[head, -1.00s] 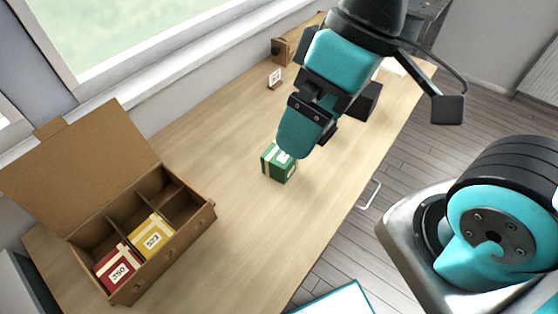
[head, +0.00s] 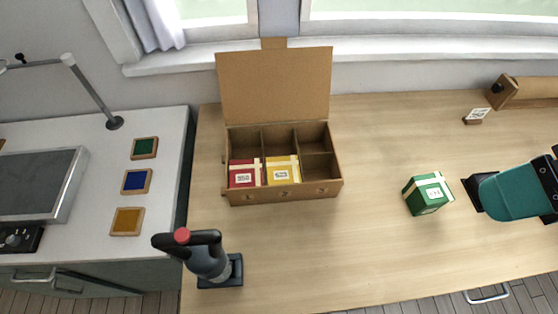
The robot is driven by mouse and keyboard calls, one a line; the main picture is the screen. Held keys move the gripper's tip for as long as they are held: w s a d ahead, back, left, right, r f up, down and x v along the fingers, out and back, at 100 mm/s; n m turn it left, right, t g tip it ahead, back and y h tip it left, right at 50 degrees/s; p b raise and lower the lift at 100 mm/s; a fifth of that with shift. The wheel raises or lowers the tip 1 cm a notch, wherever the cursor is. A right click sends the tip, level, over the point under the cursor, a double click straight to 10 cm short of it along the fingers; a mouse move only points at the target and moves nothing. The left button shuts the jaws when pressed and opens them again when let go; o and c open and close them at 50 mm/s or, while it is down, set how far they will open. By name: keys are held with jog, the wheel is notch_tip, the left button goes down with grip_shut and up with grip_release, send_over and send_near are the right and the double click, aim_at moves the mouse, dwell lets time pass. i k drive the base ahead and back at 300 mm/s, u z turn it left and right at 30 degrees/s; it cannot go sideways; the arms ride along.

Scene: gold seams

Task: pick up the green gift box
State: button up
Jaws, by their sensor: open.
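The green gift box (head: 427,194), with a pale ribbon and a white label, stands on the right part of the wooden table (head: 400,260) in the head view. My gripper (head: 480,194) comes in from the right edge, with its teal and dark end just right of the box. A narrow gap shows between them in the picture. My gripper is open and holds nothing that I can see. Its fingers are partly hidden, and their height above the table is hard to judge.
An open cardboard carton (head: 290,193) with compartments holds a red box (head: 243,174) and a yellow box (head: 282,171). A small sign (head: 476,116) stands behind the green box. A dark device (head: 208,262) with a red top stands front left. The table between carton and green box is clear.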

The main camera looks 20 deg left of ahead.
aim_at(427, 194)
jog(key=k, duration=0.5)
jog(key=z, duration=1.1)
jog(key=i, duration=0.8)
jog(key=u, duration=1.5)
